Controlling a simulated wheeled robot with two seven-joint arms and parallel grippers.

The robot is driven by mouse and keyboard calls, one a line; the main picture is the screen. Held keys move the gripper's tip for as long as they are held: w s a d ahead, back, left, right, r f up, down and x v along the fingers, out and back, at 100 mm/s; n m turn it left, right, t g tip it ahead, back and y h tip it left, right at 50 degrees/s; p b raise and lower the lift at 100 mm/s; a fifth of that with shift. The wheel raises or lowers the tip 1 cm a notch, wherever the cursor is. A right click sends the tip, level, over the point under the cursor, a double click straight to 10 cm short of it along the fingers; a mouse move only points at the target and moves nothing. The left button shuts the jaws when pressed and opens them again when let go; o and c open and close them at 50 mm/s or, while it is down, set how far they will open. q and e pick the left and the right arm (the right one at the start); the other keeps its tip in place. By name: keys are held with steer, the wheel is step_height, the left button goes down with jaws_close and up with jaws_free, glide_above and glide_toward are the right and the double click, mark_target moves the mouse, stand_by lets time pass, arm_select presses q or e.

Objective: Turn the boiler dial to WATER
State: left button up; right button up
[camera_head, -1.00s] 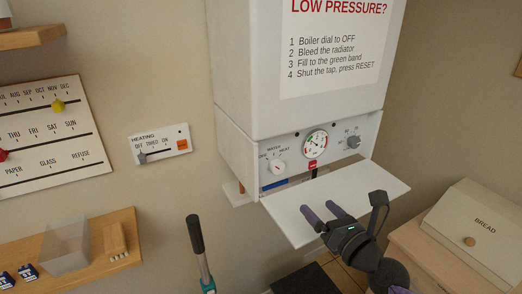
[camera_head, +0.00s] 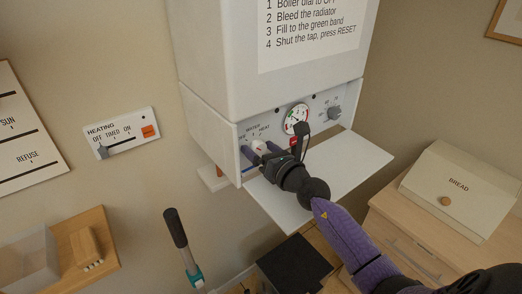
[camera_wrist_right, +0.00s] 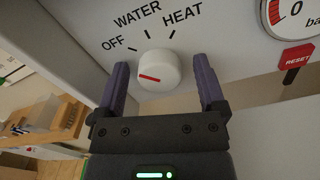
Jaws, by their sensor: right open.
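The boiler dial (camera_wrist_right: 158,70) is a round white knob with a red pointer line. In the right wrist view its red line lies toward the left, nearest the OFF side. The marks OFF, WATER and HEAT sit in an arc above it. My right gripper (camera_wrist_right: 162,88) is open, one purple finger on each side of the dial, with a visible gap at the right finger. In the head view the dial (camera_head: 258,146) is partly hidden by my right gripper (camera_head: 262,156). My left gripper is not in view.
The boiler's white fold-down flap (camera_head: 345,165) is open below my right arm. A pressure gauge (camera_head: 297,119), a red RESET button (camera_wrist_right: 297,57) and a grey knob (camera_head: 334,113) are right of the dial. A bread bin (camera_head: 465,190) stands at the right.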

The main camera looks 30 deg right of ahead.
steer(key=shift+c, duration=0.2)
jaws_close()
steer(key=shift+m, duration=0.4)
steer(key=m+p, duration=0.1)
steer(key=m, duration=0.1)
steer(key=shift+r+m+p, duration=0.1)
steer(key=shift+m+p, duration=0.25)
steer(key=shift+m, duration=0.05)
steer(key=shift+m+p, duration=0.8)
steer(key=shift+m, duration=1.8)
